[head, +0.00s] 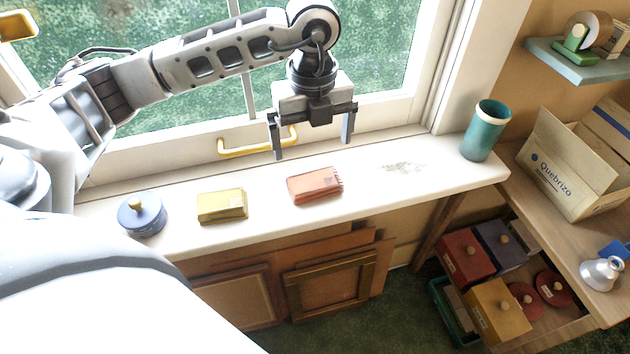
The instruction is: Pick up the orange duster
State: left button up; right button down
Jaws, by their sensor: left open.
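The orange duster (315,186) is a small salmon-orange block with a ribbed right end. It lies on the white windowsill (365,199), near its middle. My left gripper (312,148) hangs above the sill at the window, fingers pointing down and spread apart with nothing between them. In the picture it is just above the duster, and it does not touch it. The duster's top and front are in plain sight. My right gripper is not in view.
A yellow block (222,206) and a blue lidded pot (142,216) stand left of the duster. A teal cup (484,130) stands at the sill's right end. A yellow window handle (258,147) is behind my gripper. Grey specks (405,167) mark the otherwise clear sill.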

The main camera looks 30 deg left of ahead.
pick_arm(q)
send_over(314, 180)
jog(key=f, duration=0.5)
jog(key=shift+s+d+f, duration=0.15)
jog(key=shift+s, duration=0.15)
jog(key=shift+w+f+p, duration=0.15)
jog(key=shift+f+p, duration=0.15)
jog(key=shift+f, duration=1.05)
jog(key=shift+w+f+p, duration=0.15)
jog(key=shift+f+p, duration=0.15)
jog(key=shift+f, duration=1.05)
jog(key=c, duration=0.7)
